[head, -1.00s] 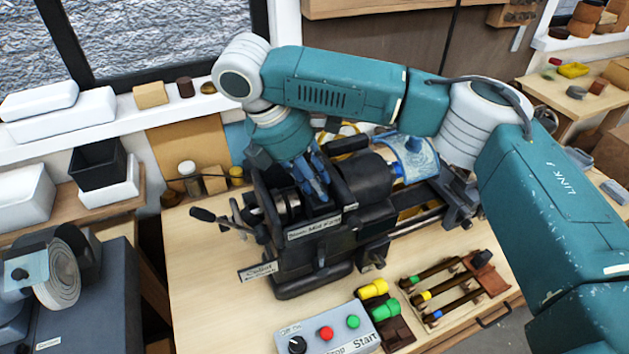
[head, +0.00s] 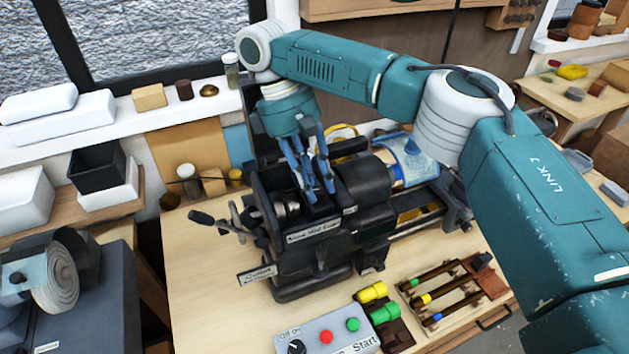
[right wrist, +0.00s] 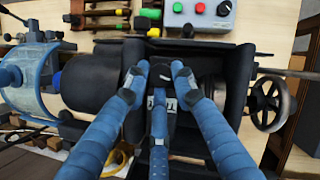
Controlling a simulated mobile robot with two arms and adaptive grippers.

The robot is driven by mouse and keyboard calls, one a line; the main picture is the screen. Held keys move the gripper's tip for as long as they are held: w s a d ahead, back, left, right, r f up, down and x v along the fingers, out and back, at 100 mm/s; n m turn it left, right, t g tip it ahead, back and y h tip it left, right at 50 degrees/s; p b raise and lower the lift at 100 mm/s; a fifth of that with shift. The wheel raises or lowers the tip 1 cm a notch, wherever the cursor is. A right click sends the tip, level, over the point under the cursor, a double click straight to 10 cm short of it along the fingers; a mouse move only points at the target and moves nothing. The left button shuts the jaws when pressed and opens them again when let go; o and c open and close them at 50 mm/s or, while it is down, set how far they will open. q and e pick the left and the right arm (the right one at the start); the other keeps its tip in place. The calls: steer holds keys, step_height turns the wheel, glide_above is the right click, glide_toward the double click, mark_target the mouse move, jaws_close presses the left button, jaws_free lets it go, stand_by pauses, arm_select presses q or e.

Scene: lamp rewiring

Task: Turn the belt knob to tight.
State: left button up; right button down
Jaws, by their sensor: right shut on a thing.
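The small lathe (head: 310,255) stands on the wooden bench, with its dark headstock on the left. My right gripper (head: 318,190) reaches down from above into the top of the headstock. In the right wrist view its blue fingers (right wrist: 158,72) close around a small dark part, the belt knob (right wrist: 160,78), which is mostly hidden between the fingertips. My left gripper is not in view.
A grey control box (head: 325,338) with a knob, red and green buttons stands in front of the lathe. Yellow and green handled pieces (head: 373,292) and a tool rack (head: 450,290) lie to its right. A handwheel (right wrist: 270,104) is near the headstock. Bench is bare at left front.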

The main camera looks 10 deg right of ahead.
steer(key=m, duration=0.2)
steer(key=m+y, duration=0.1)
steer(key=m+g+y, duration=0.1)
steer(key=m, duration=0.1)
steer(key=shift+d+r+m, duration=0.15)
steer(key=shift+d+m, duration=0.1)
steer(key=shift+m, duration=0.05)
steer(key=m+y, duration=0.1)
steer(key=m, duration=0.3)
steer(key=shift+m+y, duration=0.4)
steer(key=c, duration=1.5)
jaws_free()
steer(key=shift+s, duration=0.1)
steer(key=shift+s+a, duration=0.1)
steer(key=shift+s, duration=0.1)
steer(key=shift+f, duration=0.2)
